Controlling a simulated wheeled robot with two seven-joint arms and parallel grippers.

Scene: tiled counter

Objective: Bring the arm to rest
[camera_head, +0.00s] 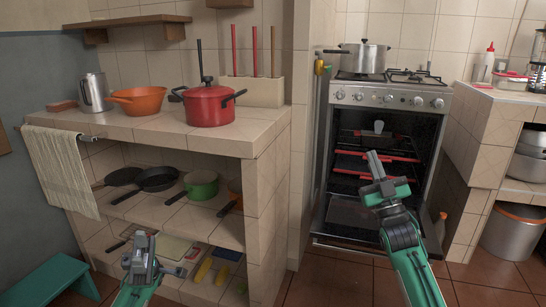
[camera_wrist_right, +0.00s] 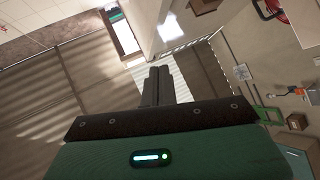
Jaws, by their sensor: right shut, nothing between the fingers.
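My right gripper (camera_head: 374,164) is raised in front of the oven, fingers pointing up, shut and empty. Its closed fingers also show in the right wrist view (camera_wrist_right: 158,84), with nothing between them. My left gripper (camera_head: 141,243) is low at the lower left, in front of the counter's lower shelf. Its fingers are small and dark here, and I cannot tell whether they are open or shut. No held object is visible in it.
The oven (camera_head: 388,97) stands open behind my right gripper, with red-edged racks inside and a pot (camera_head: 363,58) on top. A green stool (camera_head: 48,280) stands lower left.

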